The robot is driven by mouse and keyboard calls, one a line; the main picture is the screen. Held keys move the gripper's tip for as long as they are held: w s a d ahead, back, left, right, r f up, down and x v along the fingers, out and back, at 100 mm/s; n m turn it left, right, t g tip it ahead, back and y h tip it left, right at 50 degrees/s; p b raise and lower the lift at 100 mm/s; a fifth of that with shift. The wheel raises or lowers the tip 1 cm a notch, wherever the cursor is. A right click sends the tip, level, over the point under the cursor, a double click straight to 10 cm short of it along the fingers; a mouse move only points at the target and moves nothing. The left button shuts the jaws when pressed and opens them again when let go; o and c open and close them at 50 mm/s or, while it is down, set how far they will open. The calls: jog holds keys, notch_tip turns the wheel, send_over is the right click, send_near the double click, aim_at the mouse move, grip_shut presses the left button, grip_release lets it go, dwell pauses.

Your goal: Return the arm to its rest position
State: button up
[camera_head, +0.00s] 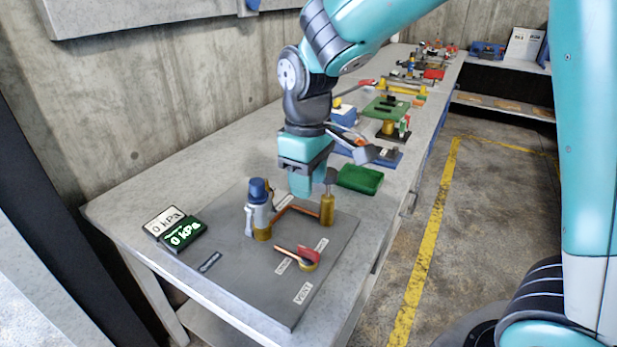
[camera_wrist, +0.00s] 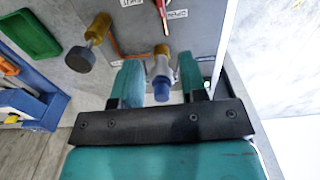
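My arm reaches over the bench, with my gripper (camera_head: 302,182) pointing down above the back part of a grey panel (camera_head: 235,290). In the wrist view my gripper (camera_wrist: 160,75) has its two teal fingers apart. A blue-capped grey fitting (camera_wrist: 160,72) shows in the gap between them, beyond the fingers. In the head view this fitting (camera_head: 259,205) stands upright on the panel, left of my gripper. I cannot tell how far the fingertips are from it. Nothing is seen held.
A brass post with a dark knob (camera_head: 327,207) and a red-handled valve (camera_head: 308,257) are on the panel. A green tray (camera_head: 360,179) and several coloured fixtures stand behind. A concrete wall (camera_head: 150,100) borders the bench.

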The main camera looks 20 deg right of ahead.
dwell(0.4)
jog(key=s+a+r+y, duration=0.2)
jog(key=s, duration=0.7)
jog(key=s+a+r+y, duration=0.2)
jog(key=s+r, duration=0.1)
jog(key=s, duration=0.6)
jog(key=shift+s+a, duration=0.2)
jog(key=shift+s, duration=0.15)
